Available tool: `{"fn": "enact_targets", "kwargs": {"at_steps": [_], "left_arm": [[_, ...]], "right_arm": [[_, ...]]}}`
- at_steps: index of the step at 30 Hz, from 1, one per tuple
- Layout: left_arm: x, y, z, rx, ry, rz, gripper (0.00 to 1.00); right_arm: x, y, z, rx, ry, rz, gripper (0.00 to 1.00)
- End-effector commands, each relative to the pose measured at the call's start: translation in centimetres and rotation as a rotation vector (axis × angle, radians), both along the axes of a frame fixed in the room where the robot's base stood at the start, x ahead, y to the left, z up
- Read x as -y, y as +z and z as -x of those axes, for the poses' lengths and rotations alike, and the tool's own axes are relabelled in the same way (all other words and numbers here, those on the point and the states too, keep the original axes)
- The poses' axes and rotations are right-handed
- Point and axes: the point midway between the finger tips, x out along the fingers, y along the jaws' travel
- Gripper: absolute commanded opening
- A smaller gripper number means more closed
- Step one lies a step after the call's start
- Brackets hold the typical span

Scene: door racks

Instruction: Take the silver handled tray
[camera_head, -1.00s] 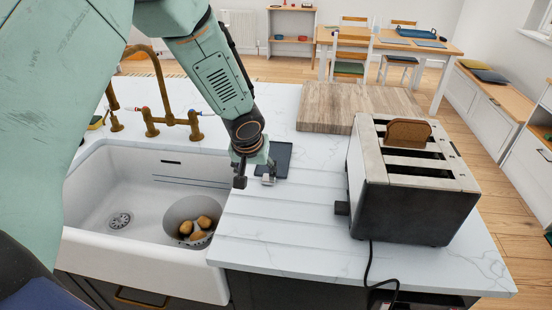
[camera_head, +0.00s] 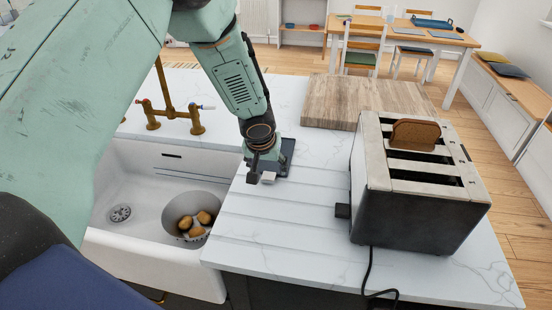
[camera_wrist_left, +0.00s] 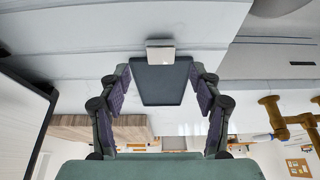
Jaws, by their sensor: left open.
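A small dark tray (camera_head: 287,152) with a silver handle (camera_head: 268,177) lies on the white marble counter, right of the sink. My left gripper (camera_head: 258,176) is low over it and partly hides it in the head view. In the left wrist view the dark tray (camera_wrist_left: 160,84) lies between the two spread fingers of my open left gripper (camera_wrist_left: 159,76). The silver handle (camera_wrist_left: 160,52) shows at the tray's edge, just past the fingertips. I cannot tell whether the fingers touch the tray. My right gripper is not in view.
A toaster (camera_head: 415,200) with a bread slice (camera_head: 414,133) stands to the right. A wooden board (camera_head: 350,100) lies behind. The sink (camera_head: 135,200) with a bowl of potatoes (camera_head: 194,222) and a brass tap (camera_head: 170,115) is on the left. The grooved counter between is clear.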

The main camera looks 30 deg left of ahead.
Motion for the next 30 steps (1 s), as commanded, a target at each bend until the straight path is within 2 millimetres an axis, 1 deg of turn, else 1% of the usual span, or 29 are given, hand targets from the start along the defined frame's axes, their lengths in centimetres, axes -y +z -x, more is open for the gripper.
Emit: {"fn": "enact_targets", "kwargs": {"at_steps": [3,9,13,20,30], "left_arm": [[-0.1,-1.2,-0.7,-0.003,0.001,-0.001,0.64],[-0.2,-3.1,-1.7,-0.001,0.0,0.0,0.64],[-0.3,-3.6,-2.0,0.0,0.0,0.0,0.64],[-0.3,-3.7,-2.1,0.0,0.0,0.0,0.63],[-0.3,-3.7,-2.0,-0.001,0.0,0.0,0.34]], "right_arm": [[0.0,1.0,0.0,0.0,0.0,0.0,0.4],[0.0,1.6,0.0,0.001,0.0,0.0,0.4],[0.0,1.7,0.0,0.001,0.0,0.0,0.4],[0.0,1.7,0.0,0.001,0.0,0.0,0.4],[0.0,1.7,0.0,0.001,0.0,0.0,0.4]]}}
